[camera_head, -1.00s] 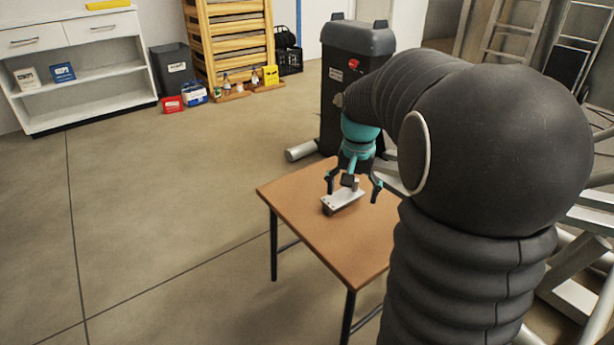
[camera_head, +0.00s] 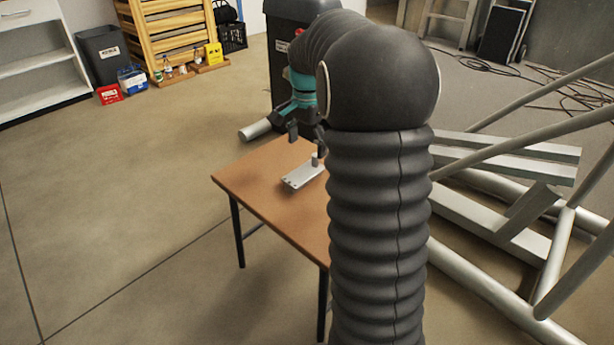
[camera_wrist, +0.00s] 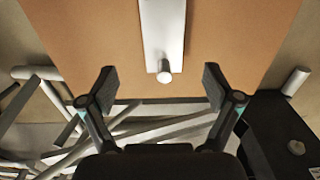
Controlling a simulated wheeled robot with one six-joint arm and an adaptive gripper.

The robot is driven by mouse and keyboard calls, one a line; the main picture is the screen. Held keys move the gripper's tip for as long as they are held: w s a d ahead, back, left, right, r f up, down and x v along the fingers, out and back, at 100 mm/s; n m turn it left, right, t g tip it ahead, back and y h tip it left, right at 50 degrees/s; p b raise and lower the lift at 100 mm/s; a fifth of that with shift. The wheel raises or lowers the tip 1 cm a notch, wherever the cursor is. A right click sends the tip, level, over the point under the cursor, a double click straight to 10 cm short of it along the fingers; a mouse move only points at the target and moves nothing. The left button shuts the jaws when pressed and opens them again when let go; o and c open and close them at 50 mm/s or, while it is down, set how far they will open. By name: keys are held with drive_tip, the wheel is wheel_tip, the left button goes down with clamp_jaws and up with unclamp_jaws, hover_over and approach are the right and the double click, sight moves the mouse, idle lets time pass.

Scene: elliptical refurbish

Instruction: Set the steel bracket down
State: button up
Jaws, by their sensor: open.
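The steel bracket (camera_head: 302,176) is a pale flat plate with a short upright peg at one end. It lies flat on the brown table (camera_head: 262,190). In the wrist view the bracket (camera_wrist: 162,35) lies ahead of the fingers, with its peg end nearest them. My gripper (camera_head: 306,142) hangs above the peg end, apart from the bracket. In the wrist view my gripper (camera_wrist: 160,88) is open, with nothing between its fingers. My arm hides the right part of the table in the head view.
A dark bin (camera_head: 290,50) stands behind the table, with a pale cylinder (camera_head: 256,130) on the floor beside it. Grey metal frames (camera_head: 500,215) fill the floor at right.

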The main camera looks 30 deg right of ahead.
hover_over(305, 172)
drive_tip(key=f, duration=0.4)
drive_tip(key=shift+s+d+f, duration=0.1)
drive_tip(key=shift+s+d, duration=0.1)
drive_tip(key=shift+w+a+f+b, duration=0.15)
drive_tip(key=shift+f+b, duration=0.3)
drive_tip(key=shift+f, duration=0.9)
drive_tip(key=shift+w+a+f+b, duration=0.15)
drive_tip(key=shift+f+b, duration=0.25)
drive_tip(key=shift+f, duration=0.9)
clamp_jaws()
drive_tip(key=shift+r, duration=0.55)
wheel_tip(305, 172, up, 3)
drive_tip(key=shift+r+p, duration=0.1)
drive_tip(key=shift+p, duration=0.45)
drive_tip(key=s+d+r+p, duration=0.1)
drive_tip(key=s+d+r, duration=0.6)
drive_tip(key=s+d, duration=0.1)
drive_tip(key=shift+d, duration=0.3)
